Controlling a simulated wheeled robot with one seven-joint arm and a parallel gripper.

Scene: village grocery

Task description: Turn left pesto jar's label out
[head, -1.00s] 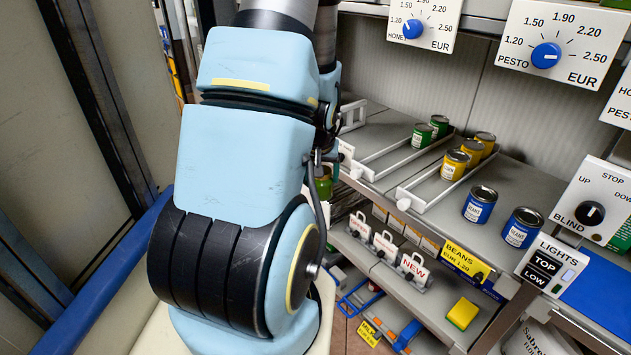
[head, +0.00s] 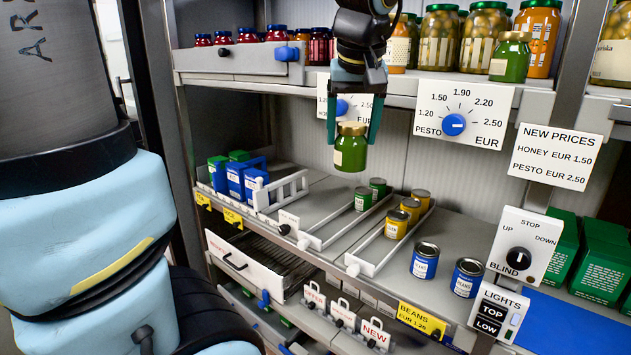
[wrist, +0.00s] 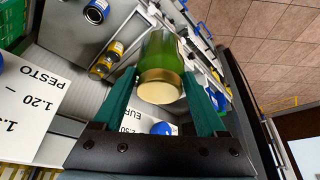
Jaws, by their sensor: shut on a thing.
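A green pesto jar (head: 351,152) with a gold lid hangs upright between the fingers of my gripper (head: 352,128), in front of the shelves and clear of any surface. The fingers are shut around its lid end from above.
Olive jars (head: 440,38) and an orange jar (head: 538,35) crowd the second jar. The pesto price dial (head: 453,125) is on the shelf edge below. Cans (head: 397,222) stand in white rail lanes on the lower shelf.

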